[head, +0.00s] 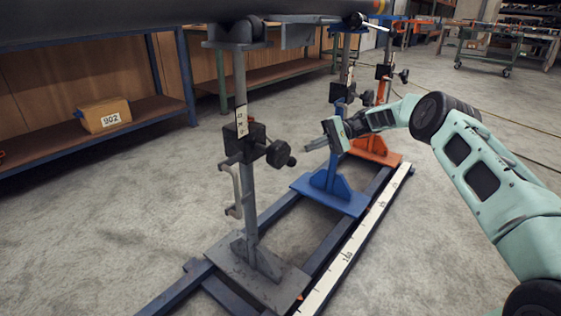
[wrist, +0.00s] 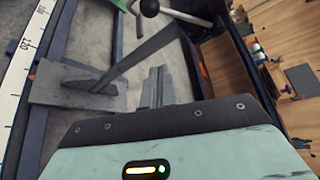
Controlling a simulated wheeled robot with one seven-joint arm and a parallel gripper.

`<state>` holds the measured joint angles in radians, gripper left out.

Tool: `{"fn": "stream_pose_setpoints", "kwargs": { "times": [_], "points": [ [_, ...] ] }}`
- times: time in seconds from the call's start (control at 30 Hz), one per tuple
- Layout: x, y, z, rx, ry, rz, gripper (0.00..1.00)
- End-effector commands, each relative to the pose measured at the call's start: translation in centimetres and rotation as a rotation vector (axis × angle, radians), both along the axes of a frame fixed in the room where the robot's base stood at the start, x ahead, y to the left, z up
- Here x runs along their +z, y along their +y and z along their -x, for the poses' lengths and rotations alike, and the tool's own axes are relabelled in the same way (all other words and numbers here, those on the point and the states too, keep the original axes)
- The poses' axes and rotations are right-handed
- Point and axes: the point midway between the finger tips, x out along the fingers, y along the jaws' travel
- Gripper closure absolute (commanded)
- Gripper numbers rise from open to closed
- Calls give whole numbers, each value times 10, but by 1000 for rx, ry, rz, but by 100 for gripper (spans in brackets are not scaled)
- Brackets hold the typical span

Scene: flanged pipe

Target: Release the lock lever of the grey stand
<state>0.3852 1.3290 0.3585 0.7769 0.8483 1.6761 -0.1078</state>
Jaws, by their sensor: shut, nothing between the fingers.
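The grey stand (head: 250,200) is upright in the head view, with a black clamp block and a dark knob (head: 280,153) partway up its post. A bent grey handle (head: 236,190) hangs left of the post. A pale rod with a black ball end (head: 356,20) shows near the pipe; a similar pale rod with a black ball (wrist: 150,8) is at the top of the wrist view. I cannot tell which part is the lock lever. My gripper (head: 312,146) is shut and empty, right of the grey post and apart from it. Its fingers (wrist: 158,86) point up the wrist view.
A blue stand (head: 332,185) and an orange stand (head: 378,150) stand behind on the same dark rails, beside a white measuring strip (head: 350,245). A dark pipe (head: 130,18) runs overhead. A shelf with a box (head: 105,116) is at left. The floor between is clear.

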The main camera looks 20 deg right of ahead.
Motion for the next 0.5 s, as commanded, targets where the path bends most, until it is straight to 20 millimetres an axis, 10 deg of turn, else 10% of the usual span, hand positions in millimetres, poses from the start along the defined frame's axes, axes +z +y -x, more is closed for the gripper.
{"fn": "stream_pose_setpoints", "kwargs": {
  "times": [0.5],
  "points": [
    [-8, 25, 4, 3, 1, 2, 100]
  ]
}}
